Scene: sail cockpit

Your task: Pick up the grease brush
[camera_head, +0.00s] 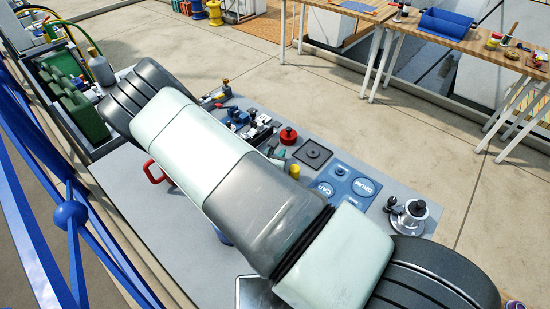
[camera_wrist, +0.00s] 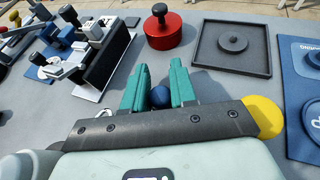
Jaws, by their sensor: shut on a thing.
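My gripper (camera_wrist: 157,88) shows in the wrist view with two green fingers. They are shut on a slim dark blue thing (camera_wrist: 158,97) with a rounded end, which looks like the handle of the grease brush. Its bristles are not visible, and the lower part is hidden by the gripper's dark body. I cannot tell whether it touches the grey bench top. In the head view my arm covers most of the gripper and the held thing.
A red cylinder with a black knob (camera_wrist: 172,28) and a square black tray (camera_wrist: 230,45) stand beyond the fingers. Clamp-like fittings (camera_wrist: 95,50) are at left, a blue panel (camera_wrist: 304,90) at right. A yellow round thing (camera_wrist: 262,117) is close beside the gripper. A chrome winch (camera_head: 415,215) stands farther right.

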